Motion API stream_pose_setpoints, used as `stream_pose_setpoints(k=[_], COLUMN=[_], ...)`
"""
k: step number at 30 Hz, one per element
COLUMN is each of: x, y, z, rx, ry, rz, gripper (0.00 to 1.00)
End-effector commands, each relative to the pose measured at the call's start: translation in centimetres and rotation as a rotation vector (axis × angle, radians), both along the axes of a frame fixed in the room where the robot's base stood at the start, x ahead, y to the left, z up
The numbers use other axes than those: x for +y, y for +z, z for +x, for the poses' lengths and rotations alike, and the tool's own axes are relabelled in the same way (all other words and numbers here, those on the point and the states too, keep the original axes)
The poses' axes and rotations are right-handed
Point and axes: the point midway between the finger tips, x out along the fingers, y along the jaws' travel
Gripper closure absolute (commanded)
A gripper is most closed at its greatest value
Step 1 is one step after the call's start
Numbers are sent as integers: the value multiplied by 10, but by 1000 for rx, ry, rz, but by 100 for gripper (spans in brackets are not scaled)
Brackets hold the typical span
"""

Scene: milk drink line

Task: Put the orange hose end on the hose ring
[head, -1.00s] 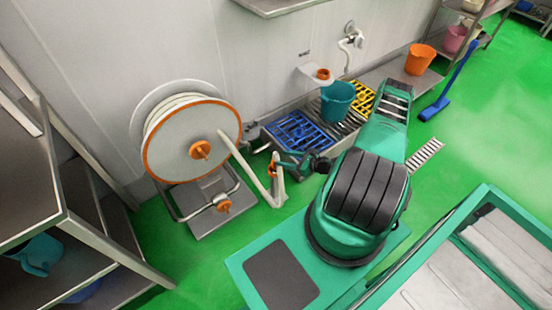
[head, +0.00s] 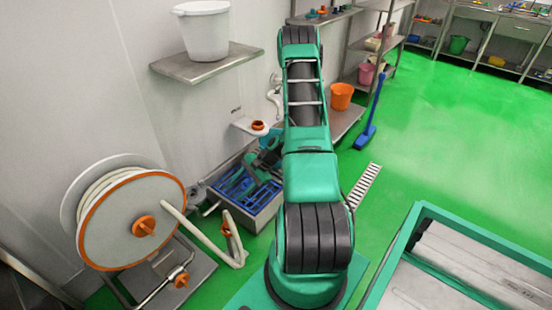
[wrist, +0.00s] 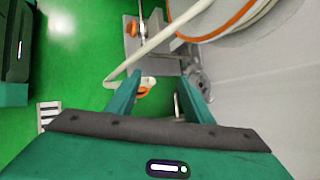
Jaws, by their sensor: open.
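The orange hose end (head: 227,226) stands low beside the reel, at the tip of a white hose (head: 205,233) that loops down to the floor and back up. In the wrist view the orange hose end (wrist: 144,91) shows beyond my fingertips, near the left finger and apart from it. My gripper (wrist: 160,80) is open and empty. In the head view it is mostly hidden by my arm, near the blue grates. An orange ring (head: 258,126) on a white wall bracket, which looks like the hose ring, is above the sink.
The hose reel (head: 110,225) stands at left against the wall. The sink with blue grates (head: 240,190) lies below the bracket. A shelf (head: 200,68) with a white bucket (head: 203,35) juts out above. An orange bucket (head: 341,96) stands farther right. The right floor is mostly open.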

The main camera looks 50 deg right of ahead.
Motion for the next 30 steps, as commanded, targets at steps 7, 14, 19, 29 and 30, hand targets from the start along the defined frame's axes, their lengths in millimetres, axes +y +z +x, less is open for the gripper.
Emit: stream_pose_setpoints(k=[7, 14, 19, 29, 30], x=[2, 10, 18, 43, 47], y=[80, 153, 206, 298, 308], z=[-13, -37, -62, -126, -135], rx=[21, 46, 66, 94, 96], ry=[255, 458, 587, 794, 815], rz=[-208, -370, -475, -635, -650], gripper=[53, 53, 53, 53, 53])
